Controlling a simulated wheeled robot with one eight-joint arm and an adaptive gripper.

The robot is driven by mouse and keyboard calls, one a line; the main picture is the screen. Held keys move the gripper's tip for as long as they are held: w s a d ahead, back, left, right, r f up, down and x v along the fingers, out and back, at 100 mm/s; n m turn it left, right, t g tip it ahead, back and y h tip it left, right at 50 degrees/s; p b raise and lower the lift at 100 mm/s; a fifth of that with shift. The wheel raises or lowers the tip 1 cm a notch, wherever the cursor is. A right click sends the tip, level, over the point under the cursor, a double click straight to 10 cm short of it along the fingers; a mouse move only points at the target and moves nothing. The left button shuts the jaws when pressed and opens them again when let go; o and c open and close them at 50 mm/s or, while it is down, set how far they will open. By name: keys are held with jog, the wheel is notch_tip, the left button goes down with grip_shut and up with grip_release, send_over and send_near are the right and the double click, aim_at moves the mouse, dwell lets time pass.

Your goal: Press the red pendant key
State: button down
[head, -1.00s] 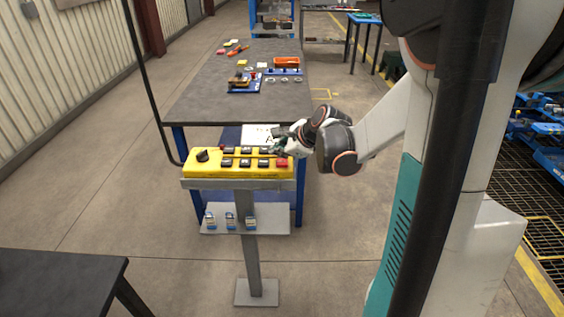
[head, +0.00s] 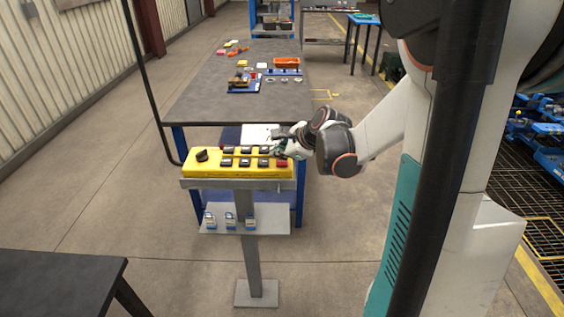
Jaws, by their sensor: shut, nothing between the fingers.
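The yellow pendant (head: 205,169) lies on a grey stand, with a black knob (head: 202,155) at its left and two rows of dark keys. The red pendant key (head: 282,163) is at the right end of the lower row. My gripper (head: 276,146) is shut and empty, at the back right of the pendant, just above and behind the red key in the picture. Its fingers are small and partly blend with the keys behind them. I cannot tell whether they touch any key.
A lower shelf (head: 270,219) on the stand holds several small padlock-like items. A dark workbench (head: 205,100) with parts on it stands behind. A dark table (head: 55,275) is at the near left. A black cable (head: 145,85) runs down to the pendant. Floor right of the stand is clear.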

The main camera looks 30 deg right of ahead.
aim_at(280, 163)
jog(key=shift+f+b, duration=0.4)
jog(key=shift+f, duration=0.1)
dwell(0.5)
jog(key=shift+r, duration=0.1)
jog(key=shift+r+p, duration=0.7)
jog(key=shift+r, duration=0.15)
jog(key=shift+r+p, duration=2)
jog(key=shift+r, duration=0.55)
jog(key=shift+f, duration=0.1)
